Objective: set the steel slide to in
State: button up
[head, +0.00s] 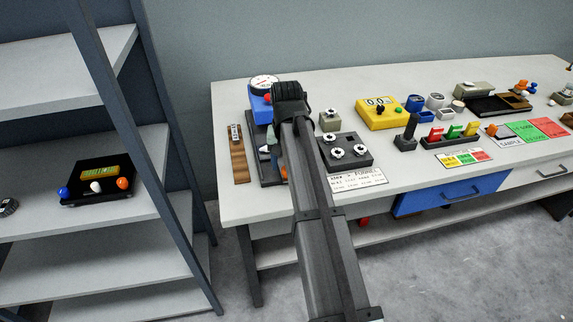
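A narrow brown wooden strip (238,160) lies at the left end of the table. A small metal piece with dark marks (235,133) sits on its far part; it looks like the steel slide, but its in and out marks are too small to read. My gripper (272,139) is over the dark base just right of the strip, apart from the metal piece. My arm and dark wrist hide most of the gripper, so its fingers cannot be made out.
A blue gauge (260,99) stands behind the dark base plate (269,179). Right of my arm are a dark box with several knobs (345,150), a printed card (358,180) and a yellow counter box (381,113). A shelf rack (150,150) stands left, across a gap.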

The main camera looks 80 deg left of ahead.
jog(key=shift+f, duration=0.8)
grip_shut()
